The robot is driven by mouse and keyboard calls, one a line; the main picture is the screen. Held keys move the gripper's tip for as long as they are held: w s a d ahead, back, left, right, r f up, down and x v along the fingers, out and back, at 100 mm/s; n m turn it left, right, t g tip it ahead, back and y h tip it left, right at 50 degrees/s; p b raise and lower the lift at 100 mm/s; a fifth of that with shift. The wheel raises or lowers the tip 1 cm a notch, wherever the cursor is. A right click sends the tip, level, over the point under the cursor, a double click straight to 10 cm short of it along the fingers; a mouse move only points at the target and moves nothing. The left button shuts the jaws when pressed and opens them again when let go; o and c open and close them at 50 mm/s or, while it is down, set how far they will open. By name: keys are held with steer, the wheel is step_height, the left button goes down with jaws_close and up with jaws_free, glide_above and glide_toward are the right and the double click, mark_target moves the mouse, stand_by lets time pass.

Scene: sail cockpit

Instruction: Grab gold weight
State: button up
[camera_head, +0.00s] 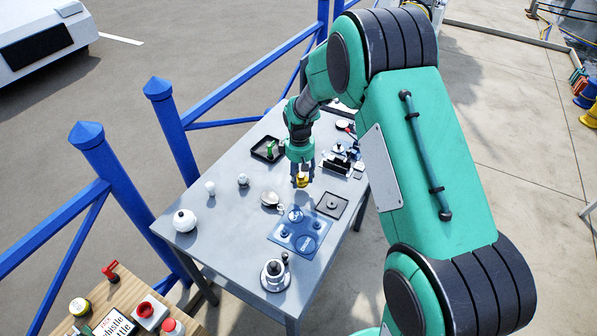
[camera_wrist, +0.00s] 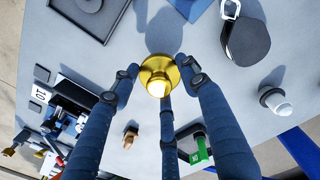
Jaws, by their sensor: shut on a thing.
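The gold weight (camera_head: 301,180) is a small round, shiny piece with a knob on top. It sits between the fingertips of my gripper (camera_head: 301,170), over the grey table. In the wrist view the gold weight (camera_wrist: 157,77) is at top centre, with the blue fingers of my gripper (camera_wrist: 160,72) around it. My gripper is shut on it. The fingers hide part of its sides, and I cannot tell for sure how far it is above the table.
The grey table (camera_head: 225,205) also holds a blue mat (camera_head: 290,247) with small pieces, a dark square tray (camera_head: 331,206), a black tray (camera_head: 267,150), a white round pot (camera_head: 184,220) and a lidded pot (camera_head: 274,275). Blue railings (camera_head: 130,190) run along the left.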

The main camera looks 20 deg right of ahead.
steer(key=s, duration=0.8)
steer(key=s+r+p, duration=0.1)
steer(key=s, duration=0.3)
steer(key=shift+s+a, duration=0.1)
steer(key=shift+a, duration=0.05)
